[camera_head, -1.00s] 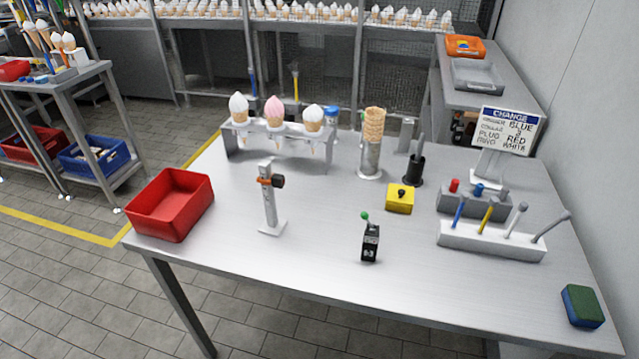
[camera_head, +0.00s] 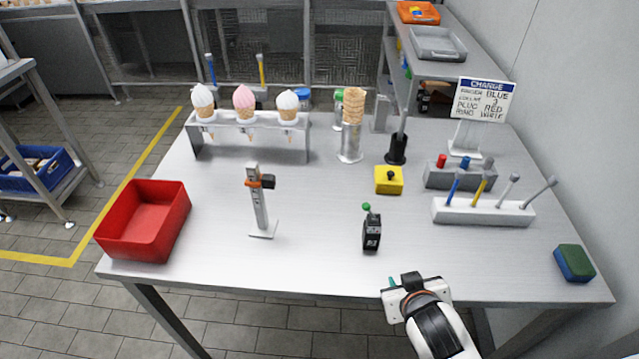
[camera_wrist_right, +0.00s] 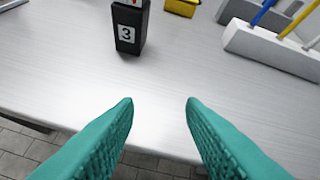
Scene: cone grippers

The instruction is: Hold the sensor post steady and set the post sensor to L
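The sensor post (camera_head: 258,205) is a grey upright on a small flat foot, left of the table's middle. A dark sensor (camera_head: 268,182) with an orange collar (camera_head: 254,184) sits near its top and points right. Its setting is too small to read. My right gripper (camera_head: 392,283) is at the table's front edge, well right of the post. In the right wrist view its teal fingers (camera_wrist_right: 160,102) are apart with nothing between them. My left gripper is not in view.
A red bin (camera_head: 145,222) is left of the post. A cone rack (camera_head: 250,128) is behind. A sign (camera_head: 484,101) reads "CHANGE".

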